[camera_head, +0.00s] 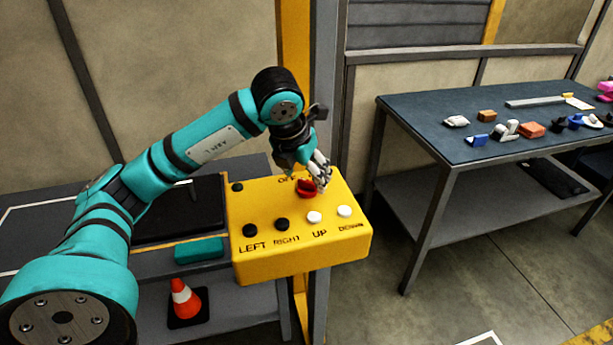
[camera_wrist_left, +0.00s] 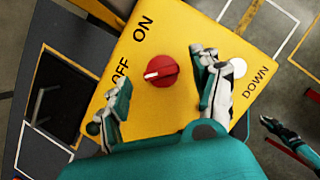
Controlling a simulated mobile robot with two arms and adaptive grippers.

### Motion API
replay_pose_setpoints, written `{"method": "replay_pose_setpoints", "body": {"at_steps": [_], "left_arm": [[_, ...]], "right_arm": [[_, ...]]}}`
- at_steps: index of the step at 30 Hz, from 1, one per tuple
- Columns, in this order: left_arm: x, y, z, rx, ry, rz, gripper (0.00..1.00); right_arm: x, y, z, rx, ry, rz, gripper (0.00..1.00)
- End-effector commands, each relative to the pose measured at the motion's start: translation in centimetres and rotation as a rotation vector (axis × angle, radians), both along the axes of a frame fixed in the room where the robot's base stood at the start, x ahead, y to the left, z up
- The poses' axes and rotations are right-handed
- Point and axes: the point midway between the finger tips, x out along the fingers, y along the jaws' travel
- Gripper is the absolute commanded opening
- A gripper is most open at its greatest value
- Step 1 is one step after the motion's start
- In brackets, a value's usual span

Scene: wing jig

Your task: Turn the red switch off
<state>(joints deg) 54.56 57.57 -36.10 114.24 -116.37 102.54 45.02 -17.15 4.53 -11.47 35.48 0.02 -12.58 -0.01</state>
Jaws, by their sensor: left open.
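The red switch (camera_head: 307,187) is a round knob on the sloped top of a yellow control box (camera_head: 300,262). In the left wrist view the red switch (camera_wrist_left: 160,73) has a white mark on its left part, pointing toward the side of the OFF lettering. The ON lettering (camera_wrist_left: 143,28) is farther up. My left gripper (camera_head: 318,172) is over the switch, open, and partly hides it in the head view. In the left wrist view its fingers lie on either side of the knob; contact cannot be told. A small teal and dark part (camera_wrist_left: 285,135), perhaps my right gripper, shows at the right.
Black buttons (camera_head: 282,225) and white buttons (camera_head: 314,217) sit along the box's front, above LEFT, RIGHT, UP and DOWN. A post stands behind the box. A blue-topped table (camera_head: 420,110) with several small parts is at right. An orange cone (camera_head: 185,300) is below left.

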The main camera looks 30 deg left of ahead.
Motion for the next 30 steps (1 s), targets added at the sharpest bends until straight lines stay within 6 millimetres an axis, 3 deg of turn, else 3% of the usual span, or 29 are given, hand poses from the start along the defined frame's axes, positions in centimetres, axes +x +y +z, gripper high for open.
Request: {"method": "replay_pose_setpoints", "body": {"at_steps": [9, 15, 30], "left_arm": [[-2.5, -0.2, 6.4, 0.001, -0.007, 0.0, 0.65], [-3.6, -0.3, 8.9, 0.001, -0.005, 0.001, 0.65], [-3.9, -0.4, 9.6, 0.0, -0.002, 0.0, 0.65]], "right_arm": [[0.0, -0.1, 0.0, -0.001, 0.001, 0.0, 0.0], [0.0, -0.1, 0.0, -0.001, 0.001, 0.001, 0.0], [0.0, -0.1, 0.0, -0.001, 0.001, 0.0, 0.0]]}}
